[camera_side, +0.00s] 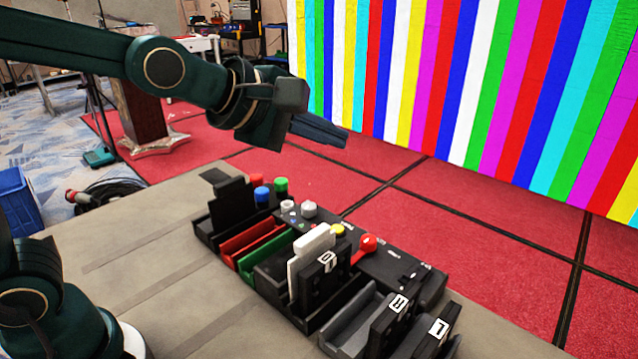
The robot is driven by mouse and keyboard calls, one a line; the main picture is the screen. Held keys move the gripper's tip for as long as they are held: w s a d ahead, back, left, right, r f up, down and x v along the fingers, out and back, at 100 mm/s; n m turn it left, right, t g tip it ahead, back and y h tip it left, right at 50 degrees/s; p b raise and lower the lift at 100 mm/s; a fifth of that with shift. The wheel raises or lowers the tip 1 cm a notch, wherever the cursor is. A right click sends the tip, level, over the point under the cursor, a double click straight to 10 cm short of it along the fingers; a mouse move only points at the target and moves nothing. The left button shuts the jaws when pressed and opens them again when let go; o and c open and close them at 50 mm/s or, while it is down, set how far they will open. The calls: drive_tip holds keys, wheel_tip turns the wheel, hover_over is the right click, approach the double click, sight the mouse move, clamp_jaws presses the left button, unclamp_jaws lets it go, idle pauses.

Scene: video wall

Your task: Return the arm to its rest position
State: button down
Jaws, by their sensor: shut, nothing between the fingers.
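My gripper (320,131) is at the end of my dark green arm, in the upper middle of the side view. It hangs in the air above and behind the control box and points to the right. Its fingers are together and I see nothing between them. It touches nothing that I can see.
Below stands a black control box (385,262) with coloured buttons and a red ball knob (368,243). In front are red (252,238) and green (266,257) slots and black numbered blocks (322,283). The grey table (150,262) is clear at left. A striped video wall (480,90) stands behind.

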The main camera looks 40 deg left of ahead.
drive_tip(key=s+a+f+m+g, duration=0.1)
drive_tip(key=s+f+m+g, duration=0.1)
drive_tip(key=s+m, duration=0.4)
drive_tip(key=s+a+f+m+g+y, duration=0.1)
drive_tip(key=s+a+f+m+g, duration=0.1)
drive_tip(key=s+f+m, duration=0.2)
drive_tip(key=s+a+f+m+g, duration=0.2)
drive_tip(key=s+f+m, duration=0.1)
drive_tip(key=s+m, duration=0.5)
drive_tip(key=shift+s+a+y, duration=0.2)
drive_tip(key=shift+s+y, duration=0.2)
drive_tip(key=shift+s, duration=0.1)
